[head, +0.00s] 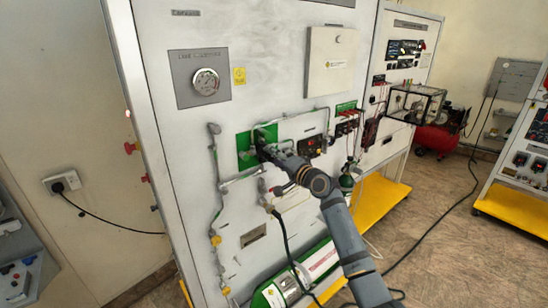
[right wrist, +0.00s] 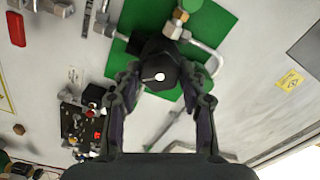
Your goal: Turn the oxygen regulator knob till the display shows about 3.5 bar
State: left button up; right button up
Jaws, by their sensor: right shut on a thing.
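The regulator knob (right wrist: 162,66) is black with a pale dot on its face. It sits in front of a green plate (right wrist: 120,62) in the right wrist view. My right gripper (right wrist: 164,82) has a finger on each side of the knob and is shut on it. In the head view my right gripper (head: 266,150) reaches the green plate (head: 245,158) on the trainer panel, and it mostly hides the knob. A small dark panel with a red light (head: 311,146) is right of the gripper; I cannot read any value on it. My left gripper is out of view.
Metal pipes and valves (head: 215,180) run left of the green plate. A round gauge (head: 206,82) is above. A green-and-white cylinder (head: 300,280) lies low, with a dark hose (head: 283,232) hanging near it. Open floor lies to the right.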

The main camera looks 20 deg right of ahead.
jog(key=o, duration=1.2)
jog(key=shift+c, duration=0.2)
jog(key=shift+s+d, duration=0.1)
jog(key=v, duration=1.1)
jog(key=shift+s, duration=0.4)
jog(key=shift+d, duration=0.1)
